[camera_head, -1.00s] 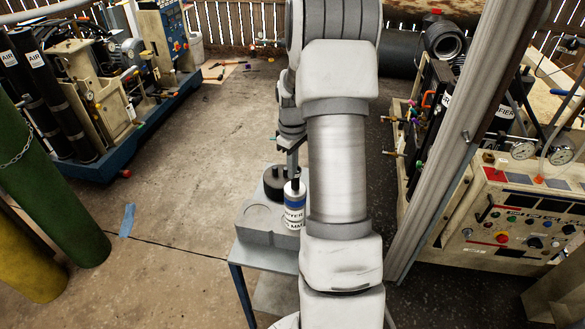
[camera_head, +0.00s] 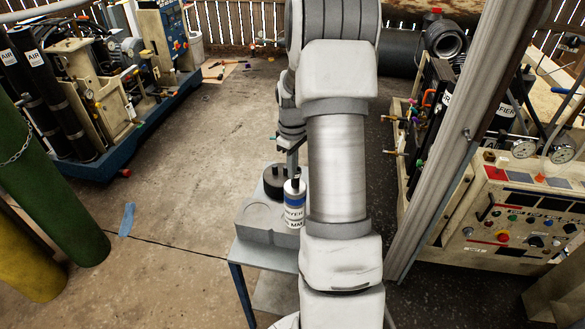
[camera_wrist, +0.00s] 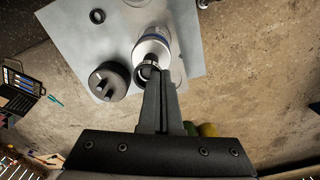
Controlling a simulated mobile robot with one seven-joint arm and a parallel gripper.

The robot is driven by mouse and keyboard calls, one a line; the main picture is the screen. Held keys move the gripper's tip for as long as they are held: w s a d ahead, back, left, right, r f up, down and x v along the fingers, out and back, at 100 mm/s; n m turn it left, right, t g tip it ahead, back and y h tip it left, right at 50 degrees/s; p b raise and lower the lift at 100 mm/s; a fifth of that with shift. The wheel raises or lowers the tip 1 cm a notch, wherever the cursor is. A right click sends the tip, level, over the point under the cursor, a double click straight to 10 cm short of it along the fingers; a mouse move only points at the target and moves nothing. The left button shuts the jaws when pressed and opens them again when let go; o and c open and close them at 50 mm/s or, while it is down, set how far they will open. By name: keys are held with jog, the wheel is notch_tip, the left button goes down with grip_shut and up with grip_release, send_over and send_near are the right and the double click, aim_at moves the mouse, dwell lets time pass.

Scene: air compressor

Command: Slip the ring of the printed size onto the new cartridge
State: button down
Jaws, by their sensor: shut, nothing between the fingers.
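The cartridge (camera_head: 294,216), white with a blue band and printed lettering, stands upright on a grey stand, its label partly cut off by my arm. It also shows in the wrist view (camera_wrist: 154,46). A dark ring-like part (camera_wrist: 148,72) shows at its near end; I cannot tell whether it is a loose ring or the cartridge's own collar. My gripper (camera_wrist: 158,72) is shut and empty, its fingertips close by that end; contact is unclear. In the head view my arm hides part of the gripper. The printed size is not readable.
A black round part (camera_wrist: 108,82) with holes stands beside the cartridge. The grey stand (camera_head: 258,241) has an empty round recess (camera_head: 260,213). A small ring-shaped item (camera_wrist: 97,16) lies on the stand's far side. A metal post (camera_head: 456,145) and control panel (camera_head: 520,222) stand right.

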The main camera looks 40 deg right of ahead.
jog(key=shift+r, duration=0.1)
jog(key=shift+r+p, duration=0.35)
jog(key=shift+r, duration=0.05)
jog(key=shift+s, duration=0.1)
dwell(0.5)
jog(key=shift+f+b, duration=0.55)
jog(key=shift+f, duration=0.05)
dwell(1.0)
jog(key=shift+r, duration=0.15)
jog(key=shift+r+p, duration=0.4)
jog(key=shift+s, duration=0.15)
